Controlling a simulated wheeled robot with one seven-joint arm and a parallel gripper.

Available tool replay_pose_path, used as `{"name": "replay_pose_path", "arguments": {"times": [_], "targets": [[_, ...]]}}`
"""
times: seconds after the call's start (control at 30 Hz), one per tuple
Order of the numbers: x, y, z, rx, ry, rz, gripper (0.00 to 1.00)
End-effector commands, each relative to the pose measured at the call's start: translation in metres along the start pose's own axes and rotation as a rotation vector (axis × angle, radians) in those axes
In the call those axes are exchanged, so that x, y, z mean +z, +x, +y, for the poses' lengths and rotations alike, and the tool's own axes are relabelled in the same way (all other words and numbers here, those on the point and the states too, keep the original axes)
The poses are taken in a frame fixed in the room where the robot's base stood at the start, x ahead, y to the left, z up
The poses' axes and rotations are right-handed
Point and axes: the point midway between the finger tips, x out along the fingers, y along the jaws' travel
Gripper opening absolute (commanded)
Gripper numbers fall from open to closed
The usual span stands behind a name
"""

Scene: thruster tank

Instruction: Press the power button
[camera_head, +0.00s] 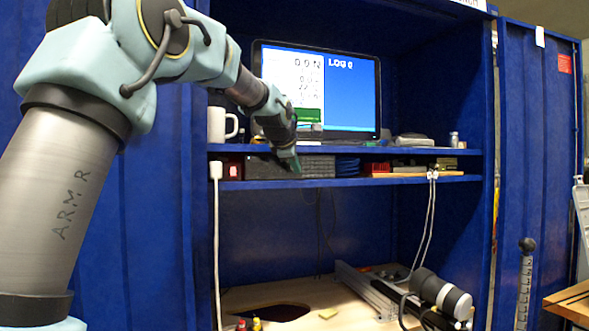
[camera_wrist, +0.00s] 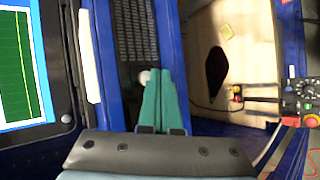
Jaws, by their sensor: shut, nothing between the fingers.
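A dark grey box with a perforated front (camera_head: 318,167) sits on the lower blue shelf in the head view. Its slotted face (camera_wrist: 133,35) also shows in the wrist view. A small pale round knob (camera_wrist: 144,77) shows beside the left fingertip there; it may be the power button, but I cannot tell for sure. My gripper (camera_wrist: 160,72) is shut and empty, its teal fingers together. In the head view my gripper (camera_head: 295,163) points down in front of the box. I cannot tell whether the fingertips touch anything. The wrist hides part of the box.
A lit monitor (camera_head: 350,92) and a white mug (camera_head: 221,125) stand on the upper shelf. Blue shelf edges (camera_head: 420,180) lie close to my gripper. White cables (camera_head: 429,215) hang at the right. Below is a wooden surface (camera_head: 345,318) with a metal rail (camera_head: 368,290).

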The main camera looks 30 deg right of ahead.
Motion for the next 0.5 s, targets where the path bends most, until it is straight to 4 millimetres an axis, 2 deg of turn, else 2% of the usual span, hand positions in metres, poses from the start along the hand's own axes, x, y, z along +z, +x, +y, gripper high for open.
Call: {"name": "replay_pose_path", "arguments": {"times": [0.5], "targets": [[-0.0039, 0.0053, 0.0044, 0.0, -0.001, 0.0, 0.0]]}}
